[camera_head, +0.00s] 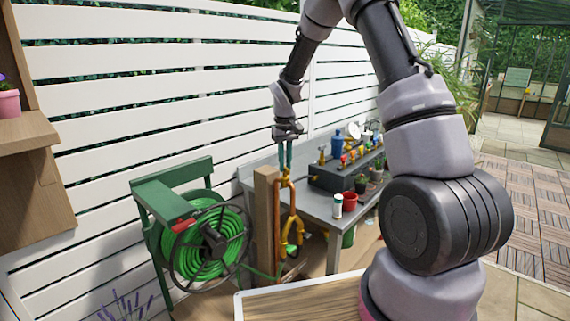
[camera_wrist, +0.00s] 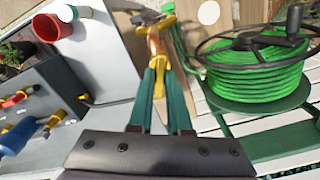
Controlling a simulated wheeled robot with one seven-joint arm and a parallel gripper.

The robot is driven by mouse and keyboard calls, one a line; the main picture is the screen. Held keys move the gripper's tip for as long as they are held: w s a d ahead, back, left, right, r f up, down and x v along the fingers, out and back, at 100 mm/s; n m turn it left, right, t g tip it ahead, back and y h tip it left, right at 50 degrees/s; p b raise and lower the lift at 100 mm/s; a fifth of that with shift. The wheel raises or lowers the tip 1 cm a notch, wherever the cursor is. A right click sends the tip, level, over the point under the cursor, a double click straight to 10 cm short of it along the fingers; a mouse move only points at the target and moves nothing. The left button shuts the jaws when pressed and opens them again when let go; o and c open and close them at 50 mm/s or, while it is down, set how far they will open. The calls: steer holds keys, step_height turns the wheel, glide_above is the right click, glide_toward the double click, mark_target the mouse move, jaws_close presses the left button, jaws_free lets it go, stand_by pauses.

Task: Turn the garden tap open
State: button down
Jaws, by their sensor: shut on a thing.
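A green hose reel (camera_head: 208,243) stands left of the post. A grey bench (camera_head: 320,207) with a red pot (camera_head: 350,201), a white tub (camera_head: 337,206) and several small valves is to the right. A slatted white fence (camera_head: 150,85) runs behind.

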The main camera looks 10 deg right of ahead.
steer(key=n, duration=0.4)
steer(key=shift+n, duration=0.4)
steer(key=shift+w, duration=0.1)
steer(key=shift+r, duration=0.1)
steer(key=c, duration=0.9)
jaws_free()
steer(key=shift+o, duration=0.2)
step_height(320, 180, up, 11)
